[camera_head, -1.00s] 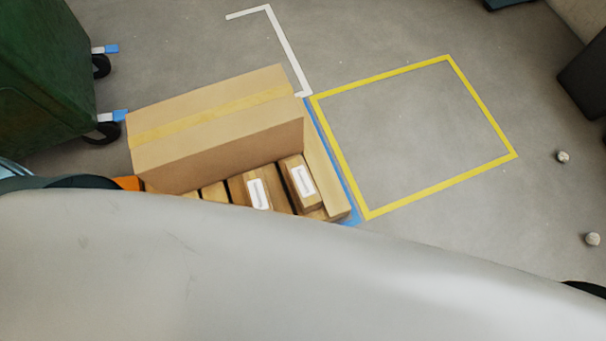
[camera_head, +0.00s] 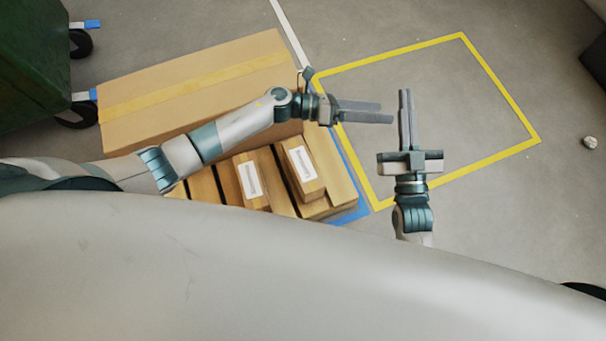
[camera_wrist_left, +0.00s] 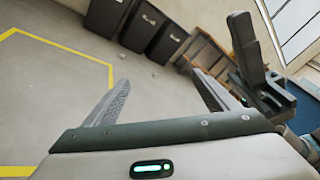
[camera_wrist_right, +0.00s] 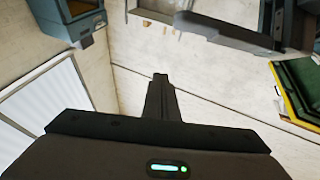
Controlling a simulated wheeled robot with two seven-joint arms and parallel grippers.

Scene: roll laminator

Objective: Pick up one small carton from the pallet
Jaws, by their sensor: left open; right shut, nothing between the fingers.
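Two small brown cartons with white labels, the left one (camera_head: 250,180) and the right one (camera_head: 303,168), lie on the wooden pallet (camera_head: 344,190) in the head view. A large brown carton (camera_head: 190,85) with a yellow tape band stands behind them. My left gripper (camera_head: 386,112) is open and empty, to the upper right of the small cartons, apart from them. Its spread fingers show in the left wrist view (camera_wrist_left: 160,76). My right gripper (camera_head: 406,90) is shut and empty, fingers pointing up the picture. Its closed fingers show in the right wrist view (camera_wrist_right: 160,76). My left arm hides part of the large carton.
A yellow floor outline (camera_head: 500,92) with bare floor inside lies right of the pallet. A green wheeled bin (camera_head: 30,60) stands at the upper left. In the left wrist view, dark bins (camera_wrist_left: 140,25) stand by the far wall. My grey body covers the bottom of the head view.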

